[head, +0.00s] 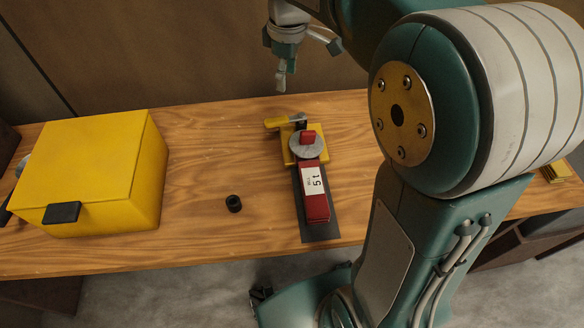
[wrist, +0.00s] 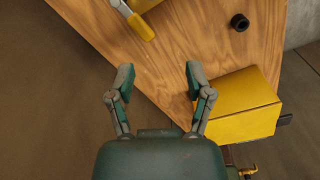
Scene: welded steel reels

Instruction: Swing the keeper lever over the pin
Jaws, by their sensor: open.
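The keeper lever (head: 277,122) has a yellow grip and a grey shank. It points left from the far end of a fixture on the wooden table. The wrist view shows its yellow grip (wrist: 140,27) at the top. The fixture has a yellow base (head: 288,157), a round grey disc (head: 300,151) and a small red block (head: 308,137) on the disc. I cannot tell which part is the pin. A red bar (head: 316,206) with a "5 t" label extends toward the near edge. My gripper (wrist: 158,74) is open and empty, above the table's far edge, apart from the lever.
A yellow box (head: 85,175) with a black latch stands at the table's left. A small black ring (head: 234,204) lies between box and fixture. The wooden table (head: 215,150) is bare around the ring. A brown wall (head: 160,60) rises behind.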

